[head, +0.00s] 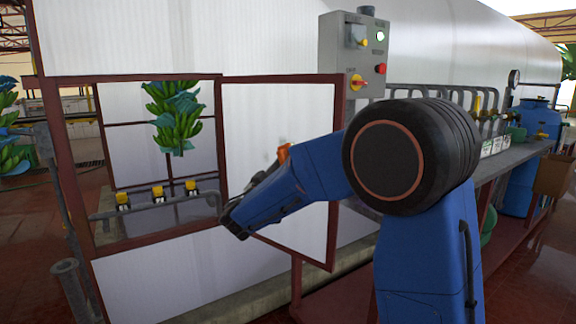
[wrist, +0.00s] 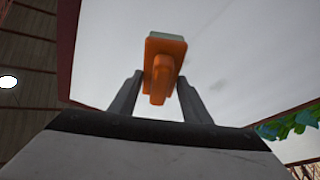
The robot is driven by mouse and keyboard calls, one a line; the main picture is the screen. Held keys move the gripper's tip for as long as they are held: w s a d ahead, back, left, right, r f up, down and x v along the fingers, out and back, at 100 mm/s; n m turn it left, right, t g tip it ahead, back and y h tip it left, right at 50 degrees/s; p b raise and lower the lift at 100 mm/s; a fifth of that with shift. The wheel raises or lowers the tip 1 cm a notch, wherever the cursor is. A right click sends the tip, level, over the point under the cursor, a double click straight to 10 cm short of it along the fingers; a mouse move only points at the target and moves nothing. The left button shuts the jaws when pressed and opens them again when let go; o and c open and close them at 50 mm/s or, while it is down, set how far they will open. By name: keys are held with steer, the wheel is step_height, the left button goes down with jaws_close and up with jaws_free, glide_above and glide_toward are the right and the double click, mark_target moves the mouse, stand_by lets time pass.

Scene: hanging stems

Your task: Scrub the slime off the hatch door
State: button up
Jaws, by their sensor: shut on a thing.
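The hatch door (head: 310,110) is a pale panel in a dark red frame, swung open at the right of the opening. It also fills much of the wrist view (wrist: 225,45), with faint grey smudges on its surface. My gripper (wrist: 160,92) is shut on an orange scrubber (wrist: 165,50) with a pale green pad at its far end. In the head view the orange scrubber (head: 283,152) shows just past my arm, in front of the door. I cannot tell whether the pad touches the door. My arm hides the door's lower middle.
A banana bunch (head: 177,115) hangs inside the opening, above a pipe with yellow fittings (head: 158,192). A grey control box (head: 353,55) stands above the door's right edge. Pipes and a bench (head: 500,160) lie to the right. A post (head: 72,280) stands at front left.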

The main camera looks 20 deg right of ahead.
steer(key=shift+w+a, duration=1.3)
steer(key=shift+w, duration=0.25)
steer(key=shift+w+a, duration=1.25)
steer(key=shift+w, duration=0.3)
steer(key=shift+w+a, duration=0.65)
steer(key=shift+w, duration=0.35)
steer(key=shift+w+a, duration=0.7)
steer(key=shift+w, duration=0.35)
steer(key=shift+w+a, duration=0.65)
steer(key=shift+w, duration=0.35)
steer(key=shift+s+a, duration=0.95)
steer(key=shift+a, duration=0.25)
steer(key=shift+s+a, duration=0.9)
steer(key=shift+a, duration=0.3)
steer(key=shift+s+a, duration=0.9)
steer(key=shift+a, duration=0.25)
